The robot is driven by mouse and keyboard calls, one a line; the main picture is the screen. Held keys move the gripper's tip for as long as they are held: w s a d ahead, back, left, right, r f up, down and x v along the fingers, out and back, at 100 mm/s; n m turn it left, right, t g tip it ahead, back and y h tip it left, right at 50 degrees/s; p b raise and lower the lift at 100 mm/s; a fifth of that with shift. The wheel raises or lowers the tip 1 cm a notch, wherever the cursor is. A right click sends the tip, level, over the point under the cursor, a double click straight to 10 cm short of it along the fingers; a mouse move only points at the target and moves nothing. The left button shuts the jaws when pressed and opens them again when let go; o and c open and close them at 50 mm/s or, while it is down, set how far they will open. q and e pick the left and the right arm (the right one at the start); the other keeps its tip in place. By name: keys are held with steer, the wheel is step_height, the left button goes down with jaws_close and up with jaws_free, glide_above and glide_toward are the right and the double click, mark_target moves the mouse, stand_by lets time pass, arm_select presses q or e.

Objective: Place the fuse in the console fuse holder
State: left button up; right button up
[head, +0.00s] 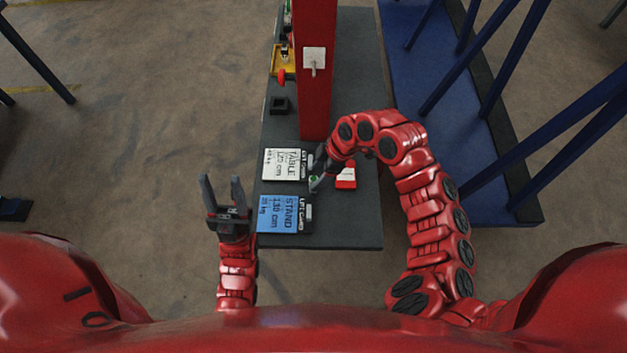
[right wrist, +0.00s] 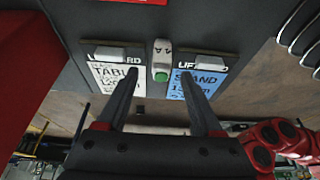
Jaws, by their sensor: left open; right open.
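A small pale piece with a green end (right wrist: 161,62), which looks like the fuse, lies on the dark table between two cards in the right wrist view. In the head view only its green end (head: 313,178) shows by my right gripper. My right gripper (head: 316,168) is open, its fingers on either side of the line to this piece; I cannot tell whether they touch it. In the right wrist view the same gripper (right wrist: 162,78) points at the green end. My left gripper (head: 221,181) is open and empty, left of the table edge. I cannot clearly identify the console fuse holder.
A white TABLE card (head: 283,164) and a blue STAND card (head: 278,214) lie on the dark table (head: 345,230). A red block (head: 346,175) is right of my right gripper. A red column (head: 314,105), black square piece (head: 280,105) and yellow box (head: 284,60) stand farther back.

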steer(key=shift+p+x, duration=0.3)
steer(key=shift+x, duration=0.7)
steer(key=shift+a+f, duration=0.25)
steer(key=shift+f, duration=0.15)
jaws_close()
